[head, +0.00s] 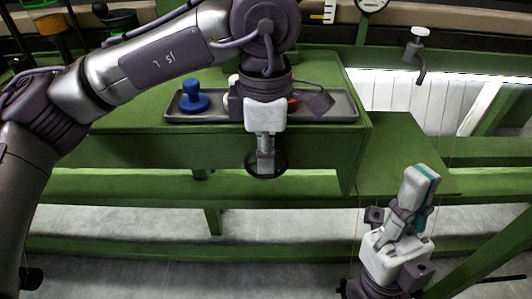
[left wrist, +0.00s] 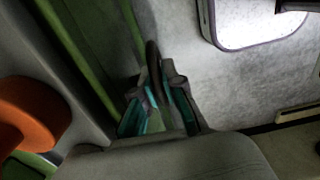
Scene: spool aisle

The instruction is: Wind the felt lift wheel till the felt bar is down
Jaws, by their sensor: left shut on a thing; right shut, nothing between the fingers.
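The dark lift wheel (head: 265,177) sits at the front of the green bench, below the tray. My left gripper (head: 265,158) reaches down over it from above and is shut on its rim. In the left wrist view the teal-padded fingers (left wrist: 158,108) close around the dark curved rim (left wrist: 153,58); most of the wheel is hidden there. My right gripper (head: 421,185) is shut and empty, pointing up at the lower right, well apart from the wheel. I cannot tell which part is the felt bar.
The orange piece also shows in the left wrist view (left wrist: 32,112). A hooked tap-like fitting (head: 417,50) hangs at the right.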

